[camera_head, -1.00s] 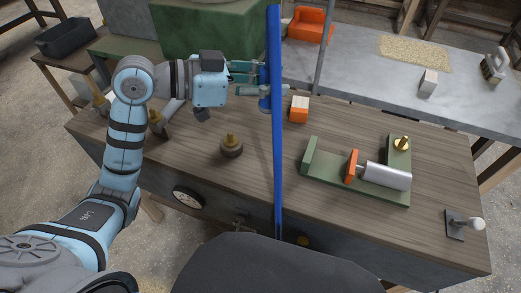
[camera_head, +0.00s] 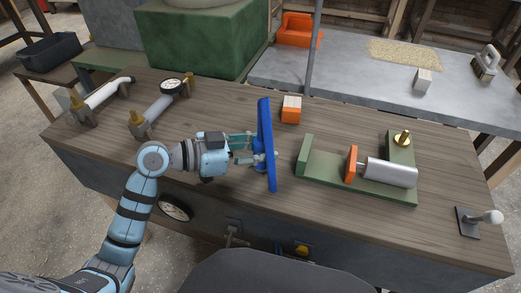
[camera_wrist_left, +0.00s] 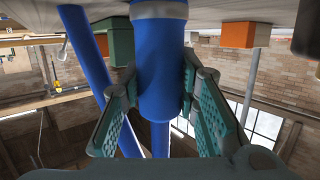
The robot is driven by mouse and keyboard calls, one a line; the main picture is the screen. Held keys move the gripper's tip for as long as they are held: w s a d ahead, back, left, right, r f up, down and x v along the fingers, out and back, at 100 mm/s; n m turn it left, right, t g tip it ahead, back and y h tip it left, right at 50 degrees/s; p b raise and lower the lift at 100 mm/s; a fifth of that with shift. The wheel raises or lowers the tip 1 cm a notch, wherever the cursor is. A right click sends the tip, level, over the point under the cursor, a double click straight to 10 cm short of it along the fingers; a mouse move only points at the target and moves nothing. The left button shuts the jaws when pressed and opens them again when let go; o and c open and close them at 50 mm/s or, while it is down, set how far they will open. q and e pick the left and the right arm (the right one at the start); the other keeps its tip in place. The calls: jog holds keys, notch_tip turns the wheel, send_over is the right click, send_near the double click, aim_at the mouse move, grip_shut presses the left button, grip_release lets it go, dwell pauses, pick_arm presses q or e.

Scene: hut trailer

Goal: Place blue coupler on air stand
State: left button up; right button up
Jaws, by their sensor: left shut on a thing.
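My left gripper (camera_head: 251,153) is shut on a blue cylindrical part, which I take for the blue coupler (camera_head: 259,161); a long flat blue bar runs beside it. They are over the middle of the bench, left of the green clamp fixture. In the left wrist view, the blue cylinder (camera_wrist_left: 159,75) stands between the two finger pads, with the bar to its left. Contact between the coupler and anything below cannot be told. I cannot tell surely which fixture is the air stand; a small round stand with a brass tip seen earlier seems hidden behind my gripper. My right gripper is not in view.
A green fixture (camera_head: 325,186) holds a silver cylinder (camera_head: 390,172) on the right. An orange-and-wood block (camera_head: 291,109) stands behind the bar. Two tubes with brass ends, one white (camera_head: 108,92) and one grey (camera_head: 158,109), lie at the left.

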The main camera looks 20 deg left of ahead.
pick_arm(q)
grip_shut()
jog(key=o, duration=1.2)
grip_release()
jog(key=shift+f, duration=0.1)
jog(key=shift+c, duration=0.2)
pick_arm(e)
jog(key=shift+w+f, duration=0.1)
pick_arm(q)
jog(key=shift+r, duration=0.3)
jog(key=p+v, duration=0.1)
jog(key=v, duration=1)
jog(key=shift+s+f, duration=0.1)
jog(key=shift+s+a+p, duration=0.15)
jog(key=shift+a+p, duration=0.15)
jog(key=shift+a, duration=0.1)
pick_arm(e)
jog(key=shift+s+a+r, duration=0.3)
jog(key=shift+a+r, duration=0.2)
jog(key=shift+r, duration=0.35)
